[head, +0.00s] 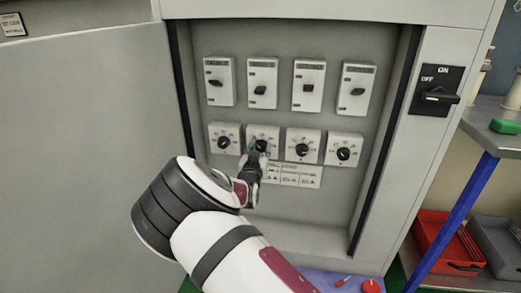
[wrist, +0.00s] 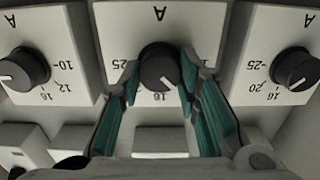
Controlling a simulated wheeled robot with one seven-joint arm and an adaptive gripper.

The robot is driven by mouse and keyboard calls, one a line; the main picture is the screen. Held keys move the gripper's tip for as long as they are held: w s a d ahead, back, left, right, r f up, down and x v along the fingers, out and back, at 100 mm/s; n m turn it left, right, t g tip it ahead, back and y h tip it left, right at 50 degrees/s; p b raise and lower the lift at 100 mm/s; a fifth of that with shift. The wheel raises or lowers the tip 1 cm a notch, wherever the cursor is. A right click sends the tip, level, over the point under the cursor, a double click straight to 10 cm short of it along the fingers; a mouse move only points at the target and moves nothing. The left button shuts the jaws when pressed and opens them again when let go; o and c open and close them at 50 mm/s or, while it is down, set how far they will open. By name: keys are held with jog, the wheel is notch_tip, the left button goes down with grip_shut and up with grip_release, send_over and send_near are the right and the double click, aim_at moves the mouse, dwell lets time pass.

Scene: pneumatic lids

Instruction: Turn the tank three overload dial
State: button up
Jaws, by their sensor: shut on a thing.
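A row of several white overload dials with black knobs crosses the open cabinet in the head view. My gripper (head: 256,152) is at the second dial from the left (head: 262,133), partly covering it. In the wrist view, which is upside down, the teal fingers of my gripper (wrist: 160,84) lie on either side of this dial's black knob (wrist: 159,67) and are shut on it. The numbers 16 and 25 show around it. The third dial from the left (head: 302,149) stands free. The tank labels are too small to read.
Several breaker switches (head: 308,86) sit above the dials, and a label plate (head: 296,176) below. The cabinet door (head: 90,150) stands open at left. A black ON/OFF switch (head: 437,92) is on the right frame. A shelf with a red bin (head: 445,243) stands at right.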

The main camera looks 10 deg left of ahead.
jog(key=shift+m, duration=0.3)
jog(key=m+b, duration=0.4)
jog(key=shift+w+d, duration=0.1)
jog(key=shift+d, duration=0.05)
jog(key=m+b, duration=0.4)
jog(key=shift+b, duration=0.35)
jog(key=o, duration=1.1)
jog(key=shift+o, duration=0.2)
jog(key=s, duration=1.2)
jog(key=shift+a, duration=0.2)
